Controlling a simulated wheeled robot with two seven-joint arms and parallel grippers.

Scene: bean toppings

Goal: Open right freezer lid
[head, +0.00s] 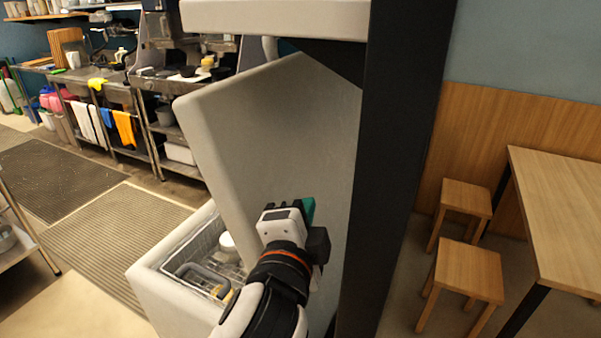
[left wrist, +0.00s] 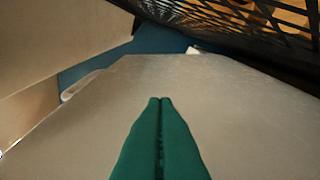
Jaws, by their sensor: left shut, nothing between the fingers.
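The freezer lid (head: 275,130) is a large pale panel that stands raised and tilted over the freezer (head: 160,290). Part of the freezer's inside shows, with a wire basket (head: 190,258) and a few items in it. My left gripper (head: 308,207) is at the lower part of the lid's inner face, with its green fingers shut and empty. In the left wrist view the shut fingers (left wrist: 161,105) point along the pale lid surface (left wrist: 230,110); I cannot tell whether they touch it. My right gripper is not in view.
A dark post (head: 395,150) stands right of the lid, and a white shelf or counter (head: 275,18) overhangs it. Wooden stools (head: 467,270) and a table (head: 565,200) are at the right. Steel kitchen counters (head: 100,75) stand at the back left, with floor mats before them.

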